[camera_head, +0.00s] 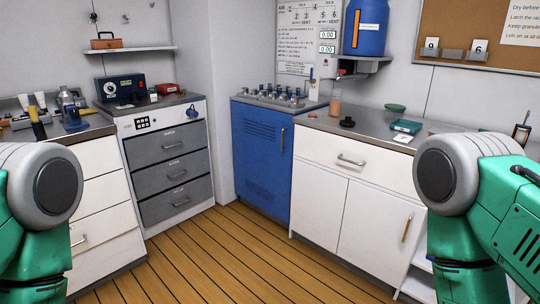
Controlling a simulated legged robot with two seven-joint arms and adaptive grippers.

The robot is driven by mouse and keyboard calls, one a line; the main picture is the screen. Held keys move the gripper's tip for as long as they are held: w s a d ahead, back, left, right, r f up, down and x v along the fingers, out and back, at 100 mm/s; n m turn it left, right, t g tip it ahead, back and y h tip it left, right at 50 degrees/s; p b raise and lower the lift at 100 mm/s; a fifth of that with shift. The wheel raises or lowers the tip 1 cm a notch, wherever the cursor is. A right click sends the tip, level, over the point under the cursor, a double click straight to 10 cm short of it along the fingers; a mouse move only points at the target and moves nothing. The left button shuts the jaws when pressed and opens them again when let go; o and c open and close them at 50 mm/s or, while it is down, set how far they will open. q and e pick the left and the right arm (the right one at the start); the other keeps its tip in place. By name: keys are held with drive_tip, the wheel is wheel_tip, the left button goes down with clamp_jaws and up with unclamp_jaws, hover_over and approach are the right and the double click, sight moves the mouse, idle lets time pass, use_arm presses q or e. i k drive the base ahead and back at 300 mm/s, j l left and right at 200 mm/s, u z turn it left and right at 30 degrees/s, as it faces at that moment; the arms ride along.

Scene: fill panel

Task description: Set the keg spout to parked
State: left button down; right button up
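The blue keg (372,38) stands on a small wall shelf (376,62) at the upper right of the head view, and a vertical orange strip shows on its front. A small dark fitting with a red part (342,72) sits low at the left end of the shelf. It looks like the spout, but it is too small to tell its setting. Only green and grey links of my two arms show at the left and right edges. Both grippers are outside the view, and nothing of mine touches the keg.
A jar (335,106) stands on the right counter (368,127) below the keg's shelf, near a black knob-like item (347,122) and a teal box (406,126). A blue cabinet (262,160) with a valve panel stands left of it. The wooden floor (235,255) ahead is clear.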

sight(342, 76)
drive_tip(key=i+j+z, duration=0.1)
drive_tip(key=i+z, duration=0.3)
drive_tip(key=i, duration=0.15)
drive_tip(key=i+j+z, duration=0.4)
drive_tip(key=i, duration=0.15)
drive_tip(key=i+j+z, duration=1.2)
drive_tip(key=j, duration=0.5)
